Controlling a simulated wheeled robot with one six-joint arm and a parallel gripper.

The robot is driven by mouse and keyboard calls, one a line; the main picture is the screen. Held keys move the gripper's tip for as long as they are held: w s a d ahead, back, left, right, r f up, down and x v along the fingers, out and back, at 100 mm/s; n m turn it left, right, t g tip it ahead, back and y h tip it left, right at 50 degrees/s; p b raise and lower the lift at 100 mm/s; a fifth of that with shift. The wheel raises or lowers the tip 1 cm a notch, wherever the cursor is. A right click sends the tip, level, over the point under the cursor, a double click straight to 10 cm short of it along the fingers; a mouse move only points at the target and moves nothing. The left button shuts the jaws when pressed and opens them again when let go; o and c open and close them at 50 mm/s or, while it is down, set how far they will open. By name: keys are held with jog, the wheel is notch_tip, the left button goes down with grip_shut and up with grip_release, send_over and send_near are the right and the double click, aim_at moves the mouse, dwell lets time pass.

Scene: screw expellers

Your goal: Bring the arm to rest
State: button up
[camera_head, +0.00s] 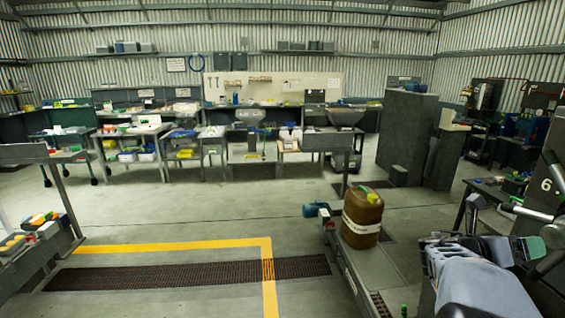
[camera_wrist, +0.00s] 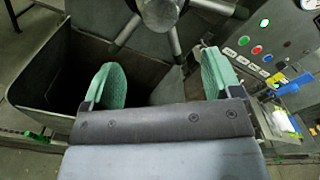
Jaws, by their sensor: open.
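My gripper (camera_wrist: 162,80) is open in the wrist view, with its two green-padded fingers spread wide and nothing between them. It is in front of a spoked metal handwheel (camera_wrist: 160,12) and above a dark open metal bin (camera_wrist: 40,75). No contact with the wheel shows. A green patch by the machine looks like a finger pad; the rest of the gripper is hard to make out there.
A control panel (camera_wrist: 262,42) with coloured buttons and a blue handle (camera_wrist: 294,84) is close on the right. A brown jug (camera_head: 362,217) stands on a narrow bench left of my arm. Workbenches line the back wall.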

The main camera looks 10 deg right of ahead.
jog(key=s+a+f+m+y, duration=0.2)
jog(key=a+f+m+y, duration=0.95)
jog(key=m, duration=0.85)
jog(key=w+a+m+t+y, duration=0.2)
jog(key=a+t+y, duration=0.1)
jog(key=a, duration=1)
jog(key=w+a+f+m+t+y, duration=0.1)
jog(key=w+a+m+t+y, duration=0.1)
jog(key=a, duration=1.1)
jog(key=shift+a+f+m+t+y, duration=0.25)
jog(key=shift+m+t+y, duration=0.25)
jog(key=shift+y, duration=0.25)
jog(key=shift+a, duration=0.3)
